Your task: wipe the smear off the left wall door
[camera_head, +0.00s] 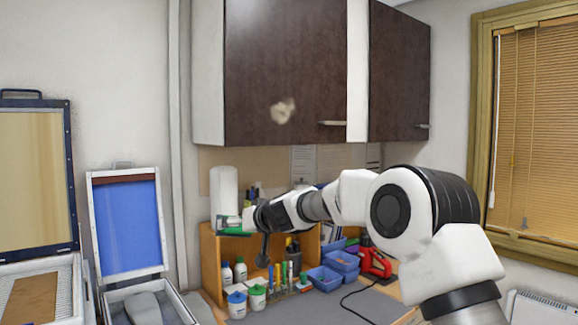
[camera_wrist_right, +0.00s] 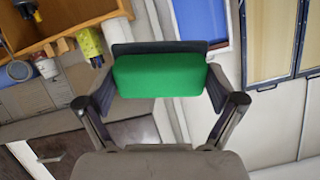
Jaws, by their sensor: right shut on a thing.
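A pale smear (camera_head: 283,110) marks the lower middle of the dark brown left wall door (camera_head: 290,60), left of its handle. My right gripper (camera_head: 238,224) reaches across below this door, in front of the shelf. It is shut on a green sponge (camera_wrist_right: 160,76), which lies between both fingers in the right wrist view and shows partly in the head view (camera_head: 234,233). The sponge is below the smear and apart from the door. My left gripper is not in view.
A wooden organizer (camera_head: 210,262) with bottles and a white roll (camera_head: 223,190) stands below the cupboards. Blue bins (camera_head: 325,277) and a red tool (camera_head: 376,263) are to its right. A blue-panelled frame (camera_head: 125,225) stands left. The space before the door looks clear.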

